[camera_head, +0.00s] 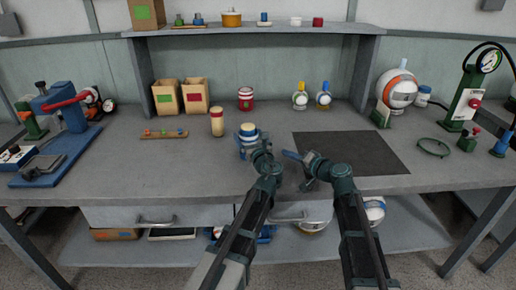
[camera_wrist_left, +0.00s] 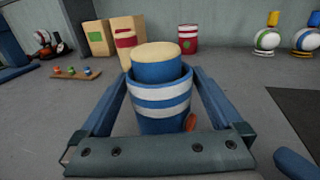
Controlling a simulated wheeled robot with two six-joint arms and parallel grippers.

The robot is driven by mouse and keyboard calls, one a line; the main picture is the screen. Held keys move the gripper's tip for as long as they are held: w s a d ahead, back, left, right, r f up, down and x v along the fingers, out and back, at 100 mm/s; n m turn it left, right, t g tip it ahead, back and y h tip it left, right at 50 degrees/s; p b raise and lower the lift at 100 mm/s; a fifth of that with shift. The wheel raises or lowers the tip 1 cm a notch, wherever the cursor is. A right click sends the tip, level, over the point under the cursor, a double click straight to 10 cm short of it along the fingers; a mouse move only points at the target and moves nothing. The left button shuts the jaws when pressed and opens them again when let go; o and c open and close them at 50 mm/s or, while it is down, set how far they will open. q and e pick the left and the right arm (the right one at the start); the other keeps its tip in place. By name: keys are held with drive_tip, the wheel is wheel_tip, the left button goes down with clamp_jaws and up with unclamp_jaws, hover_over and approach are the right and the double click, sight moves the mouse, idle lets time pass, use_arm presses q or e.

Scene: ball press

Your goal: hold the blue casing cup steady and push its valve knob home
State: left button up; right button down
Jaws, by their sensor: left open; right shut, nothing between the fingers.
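The blue casing cup (camera_head: 246,150) with white bands stands upright on the bench, left of the dark mat. It also shows in the left wrist view (camera_wrist_left: 162,112), with a blue, cream-topped plug (camera_wrist_left: 157,62) standing up out of its mouth. A small orange-red knob (camera_wrist_left: 191,122) shows low on the cup's right side. My left gripper (camera_head: 250,146) is open, one finger on each side of the cup; whether they touch it I cannot tell. My right gripper (camera_head: 288,154) is shut and empty, right of the cup, its blue tips pointing towards it.
A dark mat (camera_head: 350,152) lies to the right. A cream-and-red cylinder (camera_head: 217,123) and a strip with small coloured pieces (camera_head: 163,134) stand left of the cup. Bins, a striped jar (camera_head: 246,98) and two small flasks stand behind.

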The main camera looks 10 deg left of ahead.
use_arm(q)
drive_tip(key=v, duration=1.2)
drive_tip(key=shift+s, duration=0.1)
use_arm(e)
drive_tip(key=shift+s+d, duration=0.1)
